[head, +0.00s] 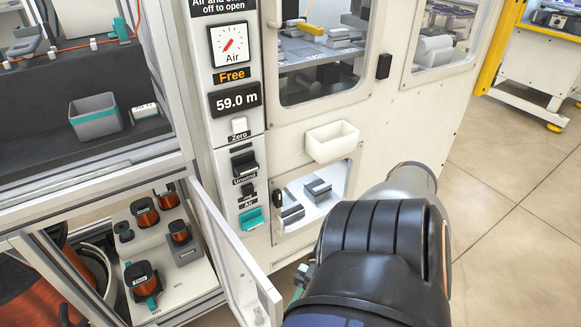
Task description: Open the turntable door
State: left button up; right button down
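A white door panel (233,262) with a pale frame stands swung outward at the lower left. It is beside an open bay where copper-wound spools (144,213) stand on a light grey plate (185,284), which appears to be the turntable. The bay front is uncovered in this view. One of my arms, dark and thick, comes up from the bottom right of the door panel. Its gripper is hidden behind the arm, so I cannot see whether it touches the door. My other gripper is out of view.
A control column has an air gauge (231,45), a display reading 59.0 m (235,99) and several switches. A white bin (332,141) juts from the machine front, above a lower window (312,197) with a black handle. Tiled floor (500,220) is clear at right.

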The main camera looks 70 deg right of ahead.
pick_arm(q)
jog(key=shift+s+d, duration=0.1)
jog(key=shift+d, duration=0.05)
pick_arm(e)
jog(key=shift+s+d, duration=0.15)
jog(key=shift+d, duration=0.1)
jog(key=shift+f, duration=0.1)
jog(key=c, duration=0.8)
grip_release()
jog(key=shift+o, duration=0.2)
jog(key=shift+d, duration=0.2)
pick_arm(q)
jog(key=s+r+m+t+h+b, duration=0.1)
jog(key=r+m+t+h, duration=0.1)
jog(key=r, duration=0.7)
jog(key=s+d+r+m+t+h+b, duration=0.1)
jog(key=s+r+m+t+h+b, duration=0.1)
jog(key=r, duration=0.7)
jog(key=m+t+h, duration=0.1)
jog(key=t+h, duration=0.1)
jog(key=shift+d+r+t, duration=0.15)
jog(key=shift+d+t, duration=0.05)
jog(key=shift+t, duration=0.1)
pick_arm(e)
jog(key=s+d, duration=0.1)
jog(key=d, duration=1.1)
